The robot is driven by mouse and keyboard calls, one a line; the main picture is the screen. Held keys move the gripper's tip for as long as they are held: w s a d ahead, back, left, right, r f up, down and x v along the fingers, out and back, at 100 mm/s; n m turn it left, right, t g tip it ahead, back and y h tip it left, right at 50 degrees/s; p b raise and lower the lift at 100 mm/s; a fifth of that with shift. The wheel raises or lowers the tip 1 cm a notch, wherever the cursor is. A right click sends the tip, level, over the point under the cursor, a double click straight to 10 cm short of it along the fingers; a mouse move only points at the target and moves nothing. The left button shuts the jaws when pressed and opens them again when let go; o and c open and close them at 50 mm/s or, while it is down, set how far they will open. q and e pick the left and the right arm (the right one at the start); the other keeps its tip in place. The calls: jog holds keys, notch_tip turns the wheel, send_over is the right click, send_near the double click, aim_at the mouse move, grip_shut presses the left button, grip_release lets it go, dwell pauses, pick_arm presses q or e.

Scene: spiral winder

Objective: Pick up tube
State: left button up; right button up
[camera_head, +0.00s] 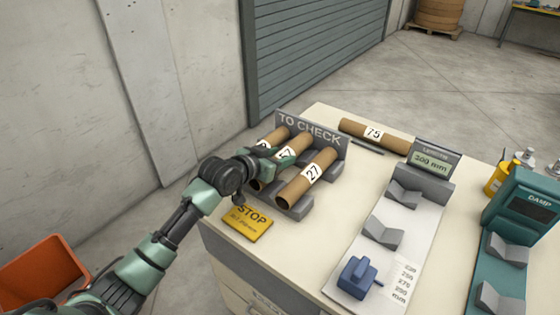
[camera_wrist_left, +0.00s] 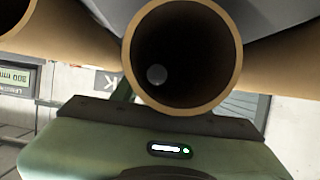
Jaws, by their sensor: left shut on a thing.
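Three brown cardboard tubes lie side by side, tilted, in the grey "TO CHECK" rack (camera_head: 330,145). The right tube (camera_head: 300,184) bears the label 27. The middle tube (camera_head: 298,142) has a label ending in 7, partly covered by my left gripper (camera_head: 282,160). The left tube (camera_head: 275,137) is partly hidden behind the gripper. My left gripper is shut on the middle tube, which still appears to lie in the rack. In the left wrist view the held tube's open end (camera_wrist_left: 185,52) faces the camera above the green gripper body. My right gripper is out of view.
A length gauge (camera_head: 432,160) with grey cradles and a blue stop block (camera_head: 357,278) stands to the right. A teal damp meter (camera_head: 525,210) is at far right. A yellow STOP card (camera_head: 248,222) lies in front.

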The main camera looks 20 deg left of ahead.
aim_at(280, 155)
pick_arm(q)
notch_tip(280, 155, up, 18)
jog(key=s+f+n+y, duration=0.1)
jog(key=s+n+y, duration=0.3)
jog(key=s, duration=1.3)
jog(key=shift+s+d+t+y, duration=0.25)
jog(key=shift+d+t+y, duration=0.05)
